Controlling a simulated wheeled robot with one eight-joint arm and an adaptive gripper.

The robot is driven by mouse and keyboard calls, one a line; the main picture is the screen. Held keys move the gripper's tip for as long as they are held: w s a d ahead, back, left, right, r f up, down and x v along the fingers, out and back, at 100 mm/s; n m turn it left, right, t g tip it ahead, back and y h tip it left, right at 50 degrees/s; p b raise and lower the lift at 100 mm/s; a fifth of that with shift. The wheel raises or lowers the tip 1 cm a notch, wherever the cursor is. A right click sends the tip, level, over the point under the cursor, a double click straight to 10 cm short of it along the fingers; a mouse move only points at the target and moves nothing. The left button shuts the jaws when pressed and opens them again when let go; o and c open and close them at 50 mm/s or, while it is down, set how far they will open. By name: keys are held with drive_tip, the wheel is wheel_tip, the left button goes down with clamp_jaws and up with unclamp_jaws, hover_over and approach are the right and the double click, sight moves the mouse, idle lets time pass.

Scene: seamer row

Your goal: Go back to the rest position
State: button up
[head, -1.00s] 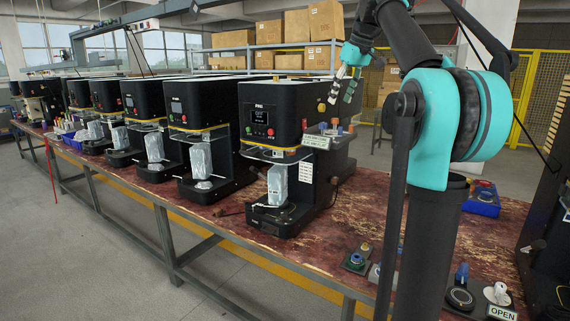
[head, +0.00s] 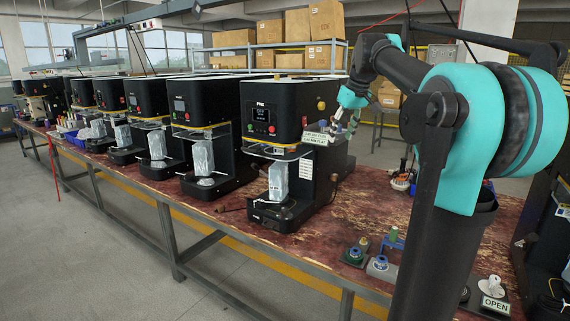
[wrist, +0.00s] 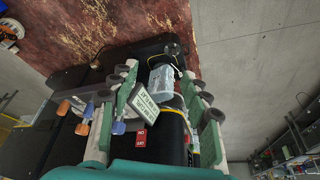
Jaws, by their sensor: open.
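My gripper (head: 345,118) is at the right side of the nearest seamer (head: 272,108), low beside its head and close to the white sign. In the wrist view my gripper's two green-and-grey fingers (wrist: 165,95) are spread wide apart, with nothing held between them. Between the fingers, beyond them, show a white lettered sign (wrist: 143,104), a grey wrapped can or pouch (wrist: 161,79) and a small red label. I cannot tell whether a finger touches the seamer. The arm is bent, with its elbow high at the right.
A row of black seamers (head: 190,105) runs along the red-brown bench (head: 225,212). Small fixtures (head: 355,252) and an OPEN sign (head: 494,304) sit at the bench's near right. Boxes stand on a shelf behind. The floor at left is clear.

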drive_tip(key=s+f+m, duration=0.1)
drive_tip(key=s+f, duration=0.4)
drive_tip(key=f, duration=0.6)
drive_tip(key=s+f+m, duration=0.2)
drive_tip(key=s+f, duration=0.4)
drive_tip(key=f, duration=0.5)
drive_tip(key=s+d+f+m+h, duration=0.1)
drive_tip(key=s+f+m, duration=0.1)
drive_tip(key=s+f, duration=1.6)
drive_tip(key=shift+f+h, duration=0.2)
drive_tip(key=shift+h, duration=0.2)
drive_tip(key=shift+c, duration=0.2)
